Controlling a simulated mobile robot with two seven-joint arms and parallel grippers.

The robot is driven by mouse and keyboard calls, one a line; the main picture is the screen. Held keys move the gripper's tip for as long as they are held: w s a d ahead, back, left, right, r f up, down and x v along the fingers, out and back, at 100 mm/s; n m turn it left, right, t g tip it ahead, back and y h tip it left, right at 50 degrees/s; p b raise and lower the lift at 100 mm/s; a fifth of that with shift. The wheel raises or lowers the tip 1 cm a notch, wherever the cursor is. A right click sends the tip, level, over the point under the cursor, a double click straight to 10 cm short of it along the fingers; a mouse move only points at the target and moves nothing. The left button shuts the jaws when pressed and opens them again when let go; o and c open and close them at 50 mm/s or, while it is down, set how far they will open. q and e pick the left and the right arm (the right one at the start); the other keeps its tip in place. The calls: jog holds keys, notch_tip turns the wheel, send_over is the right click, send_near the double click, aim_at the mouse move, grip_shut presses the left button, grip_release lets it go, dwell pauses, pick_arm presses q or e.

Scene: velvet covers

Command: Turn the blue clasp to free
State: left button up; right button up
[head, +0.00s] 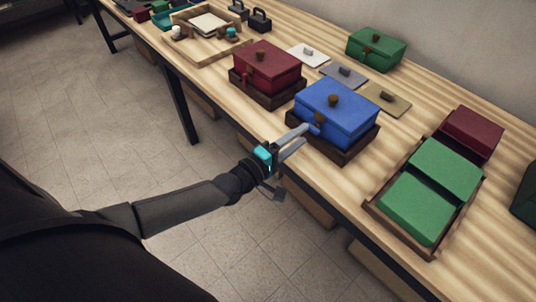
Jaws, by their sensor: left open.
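A blue velvet box (338,110) with a brown knob (333,100) on its lid sits in a dark wooden base on the table, and its lid looks closed. The blue clasp (318,120) is on its front left side, partly covered by my gripper. My left gripper (304,133) is open, with its grey fingers reaching from the table's front edge to the clasp. I cannot tell whether the fingers touch the clasp or which way the clasp is turned. My right gripper is not in view.
A red box (267,67) in a dark base stands close on the left. A tray (376,207) with green velvet pieces lies on the right. Flat plates (385,98) and a green box (377,48) are behind. A wooden tray (177,49) stands far left.

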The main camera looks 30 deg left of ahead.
pick_arm(q)
jog(key=p+v, duration=0.1)
jog(key=v, duration=1.1)
jog(key=shift+s, duration=0.35)
jog(key=shift+a, duration=0.15)
jog(key=s+a+f+m+g+y, duration=0.2)
jog(key=s+f+m+g, duration=0.2)
jog(key=f, duration=0.8)
jog(key=s+a+f+m+g+y, duration=0.2)
jog(key=s+f+m+g, duration=0.15)
jog(key=f, duration=0.85)
jog(key=s+d+f+m+g, duration=0.2)
jog(key=s+f+m, duration=0.1)
jog(key=s, duration=0.4)
jog(key=s+d+f+m+g+y, duration=0.1)
jog(key=s+d+f+m+g, duration=0.1)
jog(key=s+f, duration=0.4)
jog(key=s+d+f+m+g+y, duration=0.1)
jog(key=s+f+m+g, duration=0.3)
jog(key=s, duration=0.6)
jog(key=shift+s+d+f, duration=0.25)
jog(key=shift+d+f, duration=0.15)
jog(key=shift+d, duration=0.1)
jog(key=shift+o, duration=0.2)
jog(key=shift+g, duration=0.25)
